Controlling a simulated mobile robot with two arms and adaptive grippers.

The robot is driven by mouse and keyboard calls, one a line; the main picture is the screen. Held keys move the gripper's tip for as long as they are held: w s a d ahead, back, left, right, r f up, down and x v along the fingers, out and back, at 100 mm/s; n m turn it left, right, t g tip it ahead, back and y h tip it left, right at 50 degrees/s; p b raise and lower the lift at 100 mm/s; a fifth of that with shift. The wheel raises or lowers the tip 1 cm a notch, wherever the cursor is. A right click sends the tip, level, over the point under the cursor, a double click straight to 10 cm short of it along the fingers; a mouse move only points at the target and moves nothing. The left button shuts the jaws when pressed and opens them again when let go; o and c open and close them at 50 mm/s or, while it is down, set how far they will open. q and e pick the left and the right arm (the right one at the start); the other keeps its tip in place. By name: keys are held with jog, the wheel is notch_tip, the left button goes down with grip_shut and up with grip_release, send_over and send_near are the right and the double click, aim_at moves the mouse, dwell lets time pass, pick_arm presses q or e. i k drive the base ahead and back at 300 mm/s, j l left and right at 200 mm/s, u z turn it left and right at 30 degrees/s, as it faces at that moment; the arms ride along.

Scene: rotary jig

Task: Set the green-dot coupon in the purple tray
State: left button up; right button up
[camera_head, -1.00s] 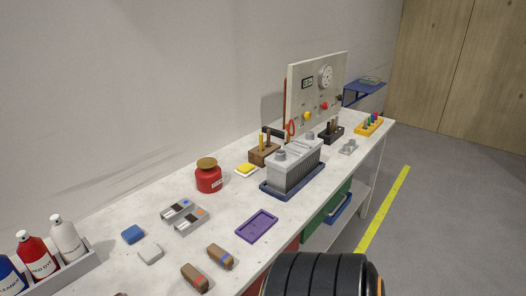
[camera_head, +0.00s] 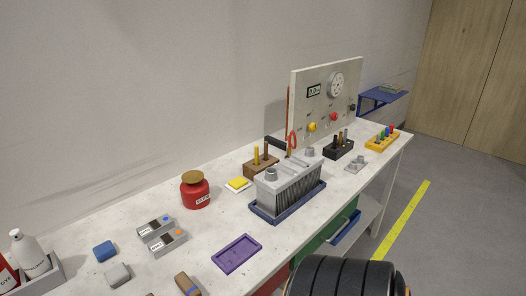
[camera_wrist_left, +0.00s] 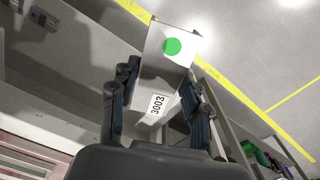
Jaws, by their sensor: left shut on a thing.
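The green-dot coupon (camera_wrist_left: 184,50) is a pale block with a green dot on one face and the label 3003 on its side. It shows only in the left wrist view, between the fingers of my left gripper (camera_wrist_left: 160,100), which is shut on it. The grey floor and a yellow line lie beyond it. The purple tray (camera_head: 237,254) lies flat on the white bench in the head view, and its inside looks empty. Neither gripper can be made out in the head view. A black ribbed arm part of mine is at the bottom right there.
Left of the tray are a grey two-slot holder (camera_head: 167,243) and a brown block (camera_head: 187,284). Behind it stand a red jar (camera_head: 195,191) and a grey finned unit on a blue base (camera_head: 256,213). The bench's front edge runs just right of the tray.

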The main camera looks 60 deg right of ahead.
aim_at(237, 253)
jog(key=k+l, duration=0.1)
jog(key=l, duration=0.3)
jog(key=k+l, duration=0.15)
jog(key=l, duration=0.2)
jog(key=k+l, duration=0.1)
jog(key=l, duration=0.3)
jog(key=k+l, duration=0.1)
jog(key=l, duration=0.25)
jog(key=k+l, duration=0.15)
jog(key=l, duration=0.25)
jog(key=k+l, duration=0.1)
jog(key=l, duration=0.25)
jog(key=k+l, duration=0.1)
jog(key=l, duration=0.3)
